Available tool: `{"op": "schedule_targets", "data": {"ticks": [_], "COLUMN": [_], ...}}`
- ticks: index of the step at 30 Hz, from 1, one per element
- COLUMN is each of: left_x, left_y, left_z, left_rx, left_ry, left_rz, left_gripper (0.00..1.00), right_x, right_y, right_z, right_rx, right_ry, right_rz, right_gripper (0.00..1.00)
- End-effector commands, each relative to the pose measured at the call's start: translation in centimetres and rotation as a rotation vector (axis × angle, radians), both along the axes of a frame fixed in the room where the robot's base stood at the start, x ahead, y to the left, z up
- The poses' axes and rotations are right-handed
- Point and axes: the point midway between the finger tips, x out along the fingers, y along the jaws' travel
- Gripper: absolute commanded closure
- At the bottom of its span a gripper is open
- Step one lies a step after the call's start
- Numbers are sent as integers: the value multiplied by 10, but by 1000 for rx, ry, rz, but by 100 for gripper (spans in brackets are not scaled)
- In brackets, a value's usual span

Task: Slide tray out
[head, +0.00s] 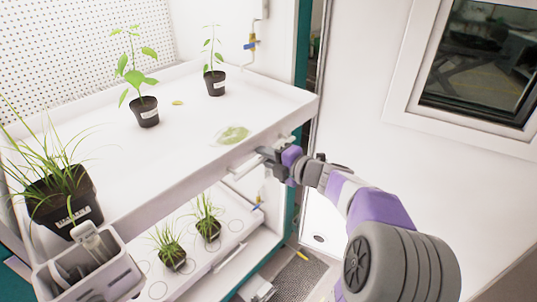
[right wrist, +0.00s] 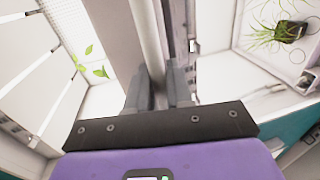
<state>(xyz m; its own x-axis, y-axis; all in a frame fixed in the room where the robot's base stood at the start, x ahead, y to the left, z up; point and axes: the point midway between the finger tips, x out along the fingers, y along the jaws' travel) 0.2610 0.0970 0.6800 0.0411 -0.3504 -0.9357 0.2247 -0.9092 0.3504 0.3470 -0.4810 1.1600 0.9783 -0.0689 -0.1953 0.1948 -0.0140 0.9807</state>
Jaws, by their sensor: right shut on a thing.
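The upper white tray (head: 185,150) is a wide shelf-like tray in the growth chamber, with potted plants on it. A pale handle bar (head: 246,165) runs along its front edge. My right gripper (head: 265,155) is shut on this handle at the front edge. In the right wrist view the handle bar (right wrist: 148,35) passes between the two dark fingers (right wrist: 158,85). The fingers hide part of the bar. My left gripper is not in view.
Two potted seedlings (head: 147,112) (head: 215,86) and a grassy pot (head: 65,200) stand on the upper tray. A lower tray (head: 215,255) holds small grass pots. A grey caddy (head: 110,275) hangs at the lower left. A white door with a window (head: 480,65) is at the right.

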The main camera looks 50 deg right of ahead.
Motion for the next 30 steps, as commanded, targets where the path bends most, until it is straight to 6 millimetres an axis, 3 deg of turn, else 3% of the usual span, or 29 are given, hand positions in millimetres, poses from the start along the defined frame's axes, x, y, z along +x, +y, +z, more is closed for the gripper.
{"op": "schedule_targets", "data": {"ticks": [8,9,12,22,30], "left_x": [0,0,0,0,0], "left_y": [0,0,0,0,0], "left_z": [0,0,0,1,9], "left_rx": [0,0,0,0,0], "left_ry": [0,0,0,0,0], "left_rz": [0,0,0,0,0], "left_gripper": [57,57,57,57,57], "right_x": [-1,-1,-1,-4,-45], "right_y": [0,0,0,0,2], "right_z": [-1,-1,-1,1,11], "right_rx": [0,0,0,-1,-2], "right_ry": [1,2,1,0,0], "right_rz": [1,1,1,-1,-3], "right_gripper": [100,76,63,63,63]}}
